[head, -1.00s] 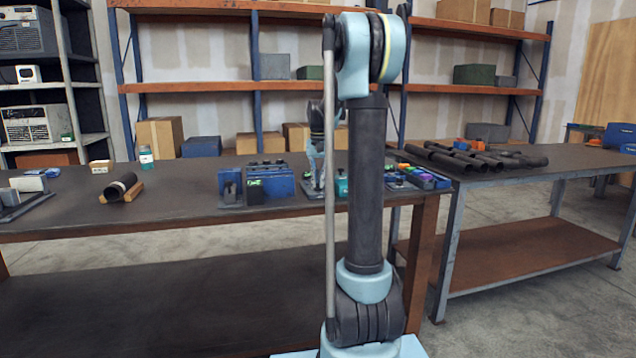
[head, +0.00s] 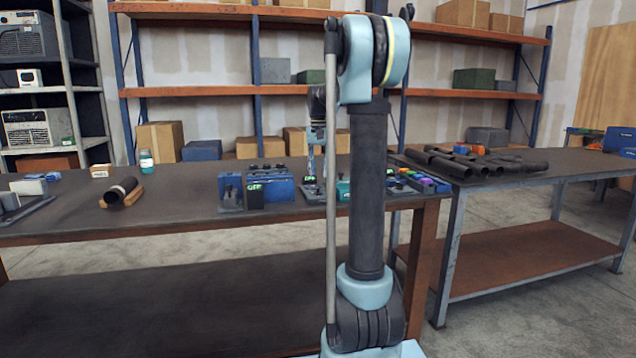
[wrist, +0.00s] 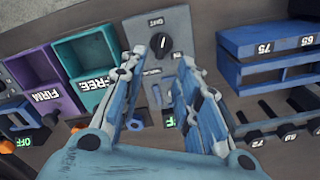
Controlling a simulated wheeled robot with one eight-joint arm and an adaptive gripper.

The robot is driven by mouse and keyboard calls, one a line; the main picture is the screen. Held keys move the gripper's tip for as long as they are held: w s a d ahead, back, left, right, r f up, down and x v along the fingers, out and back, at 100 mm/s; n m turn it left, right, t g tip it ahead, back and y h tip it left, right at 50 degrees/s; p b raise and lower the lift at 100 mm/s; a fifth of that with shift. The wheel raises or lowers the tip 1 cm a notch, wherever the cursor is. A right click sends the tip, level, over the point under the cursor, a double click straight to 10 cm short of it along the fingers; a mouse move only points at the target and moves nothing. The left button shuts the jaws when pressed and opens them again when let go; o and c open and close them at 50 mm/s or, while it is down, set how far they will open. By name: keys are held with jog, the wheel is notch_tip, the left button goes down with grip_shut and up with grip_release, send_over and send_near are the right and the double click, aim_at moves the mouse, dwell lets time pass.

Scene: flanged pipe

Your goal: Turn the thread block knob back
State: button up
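A grey block with a round black knob (wrist: 160,43) and a short label above it is at the top middle in the wrist view. A white mark shows on the knob. Below it is a small green-lit display (wrist: 170,121), partly hidden by my fingers. My gripper (wrist: 163,58) is open, its blue fingers spread on either side of the block below the knob, with nothing visible between them. In the head view my gripper (head: 312,165) is above the back table, partly hidden by my arm.
Purple FIRM (wrist: 45,93) and teal FREE (wrist: 93,60) bins lie left of the block. A blue rack (wrist: 268,45) stands at right, with a row of black pegs below it. Dark pipes (head: 455,160) lie on the right-hand table (head: 530,180).

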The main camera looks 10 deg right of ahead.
jog(key=shift+r, duration=3)
jog(key=s+f+n+t, duration=0.1)
jog(key=s+f, duration=0.4)
jog(key=s, duration=0.5)
jog(key=s+f+n, duration=0.1)
jog(key=s+f, duration=0.5)
jog(key=s, duration=0.4)
jog(key=s+f+n+t, duration=0.1)
jog(key=s+f, duration=0.4)
jog(key=s, duration=0.6)
jog(key=s+a+f+n, duration=0.1)
jog(key=s+f+n, duration=0.1)
jog(key=s+f, duration=0.85)
notch_tip(320, 180, up, 32)
jog(key=m+g, duration=0.2)
jog(key=m, duration=0.3)
send_over(318, 187)
jog(key=f, duration=1.7)
jog(key=shift+s+f, duration=0.2)
jog(key=shift+s, duration=0.05)
